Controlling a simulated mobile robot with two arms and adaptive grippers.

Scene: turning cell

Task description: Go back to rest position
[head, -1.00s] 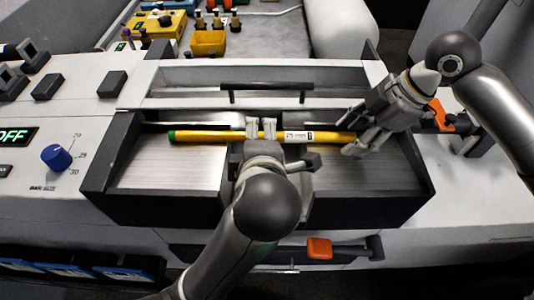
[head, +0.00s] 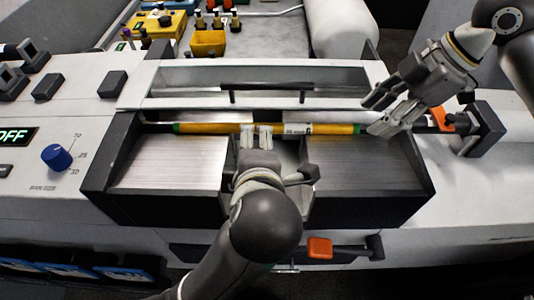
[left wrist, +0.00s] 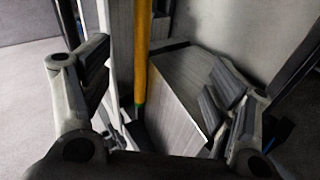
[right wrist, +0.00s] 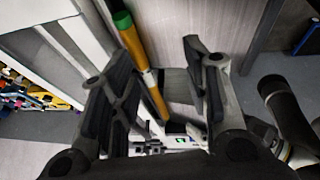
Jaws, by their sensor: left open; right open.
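A yellow bar (head: 215,128) with green ends and a white label lies lengthwise in the channel along the back of the two metal trays. My left gripper (head: 257,137) is just in front of the bar's middle; whether it touches is unclear. In the left wrist view its jaws (left wrist: 160,78) are apart, with the bar (left wrist: 141,55) beyond them. My right gripper (head: 378,113) is open and empty beside the bar's right end. In the right wrist view the bar (right wrist: 157,95) shows between and beyond its open fingers (right wrist: 155,65), angled across the view.
A black handle bar (head: 270,87) stands on the cover behind the channel. Orange-marked clamps sit at the right (head: 440,117) and the front (head: 319,247). A blue knob (head: 56,157) and black blocks are on the left panel. A yellow bin (head: 208,42) is at the back.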

